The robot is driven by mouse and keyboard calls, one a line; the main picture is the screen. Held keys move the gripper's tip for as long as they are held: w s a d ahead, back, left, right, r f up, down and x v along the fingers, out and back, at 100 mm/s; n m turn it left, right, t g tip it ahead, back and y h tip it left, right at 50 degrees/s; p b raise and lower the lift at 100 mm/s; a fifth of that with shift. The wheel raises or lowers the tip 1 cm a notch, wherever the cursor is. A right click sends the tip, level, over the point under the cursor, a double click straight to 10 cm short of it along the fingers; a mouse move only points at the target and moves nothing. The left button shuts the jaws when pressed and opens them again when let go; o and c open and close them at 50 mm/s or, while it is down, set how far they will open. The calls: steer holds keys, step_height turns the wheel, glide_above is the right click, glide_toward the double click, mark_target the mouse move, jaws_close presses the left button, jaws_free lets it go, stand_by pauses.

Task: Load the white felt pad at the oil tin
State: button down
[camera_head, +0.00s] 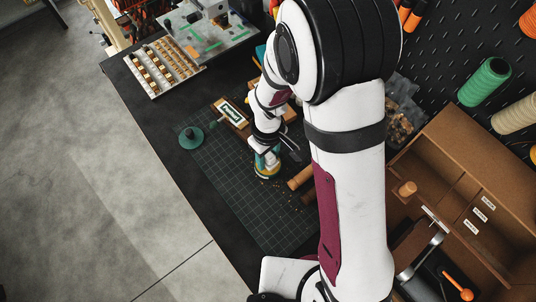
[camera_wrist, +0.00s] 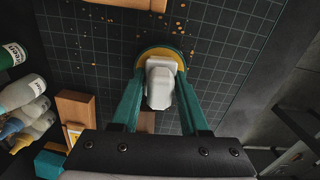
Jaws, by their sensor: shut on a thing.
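My gripper (camera_wrist: 160,92) has teal fingers and is shut on the white felt pad (camera_wrist: 161,82). The pad is a pale block pointing down between the fingertips. The oil tin (camera_wrist: 146,54) is round, with a teal rim and a yellow inside, and sits on the cutting mat right behind the pad in the wrist view. The pad covers much of the tin, and whether the two touch I cannot tell. In the head view my gripper (camera_head: 264,160) is over the tin (camera_head: 267,174) near the middle of the mat, partly hidden by my arm.
A green round lid-like piece (camera_head: 191,138) lies on the dark gridded mat (camera_head: 262,222). A labelled wooden block (camera_head: 231,113) stands nearby. Small crumbs lie around the tin. Wooden pieces (camera_head: 301,177) are to its right. Bottles (camera_wrist: 22,92) stand left in the wrist view. The mat's front is clear.

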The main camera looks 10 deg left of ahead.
steer(key=shift+r, duration=3.5)
